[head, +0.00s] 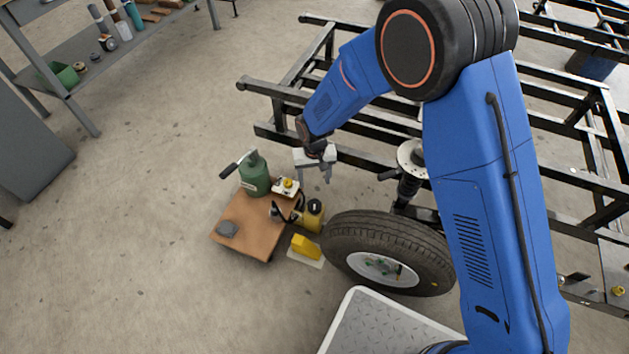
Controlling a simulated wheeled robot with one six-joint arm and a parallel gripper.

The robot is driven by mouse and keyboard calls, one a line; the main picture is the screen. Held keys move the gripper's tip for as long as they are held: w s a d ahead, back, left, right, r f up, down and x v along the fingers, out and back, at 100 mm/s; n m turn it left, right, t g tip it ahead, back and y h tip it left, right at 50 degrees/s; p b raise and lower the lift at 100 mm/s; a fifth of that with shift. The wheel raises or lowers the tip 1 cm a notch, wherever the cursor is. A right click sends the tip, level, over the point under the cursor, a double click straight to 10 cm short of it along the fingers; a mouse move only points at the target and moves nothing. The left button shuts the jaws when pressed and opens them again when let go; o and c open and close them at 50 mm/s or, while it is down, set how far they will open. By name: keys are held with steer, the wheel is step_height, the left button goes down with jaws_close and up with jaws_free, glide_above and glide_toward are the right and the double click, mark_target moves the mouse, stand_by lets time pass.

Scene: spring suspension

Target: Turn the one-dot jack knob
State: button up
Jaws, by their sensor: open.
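My gripper (327,177) is open and empty, pointing down above the floor, right of the wooden board and above the wheel. A green bottle-shaped jack (254,178) with a dark handle stands on the board's back edge. Just right of it is a small pale box with a round yellow knob (288,184). A yellow jack body (312,216) with a dark top stands to the right, below my gripper in the picture and apart from it. The dots are too small to read, so I cannot tell which knob has one dot.
A yellow wedge (306,247) lies beside the tyre (390,243). A black strut (408,188) and frame rails (370,160) stand right and behind. Open concrete floor lies left.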

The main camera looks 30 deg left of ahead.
mark_target(315, 204)
step_height(315, 204, down, 18)
steer(key=n, duration=2.7)
steer(key=shift+w+r, duration=0.1)
steer(key=shift+r, duration=0.1)
steer(key=c, duration=1.1)
steer(key=shift+o, duration=0.2)
steer(key=shift+m, duration=0.4)
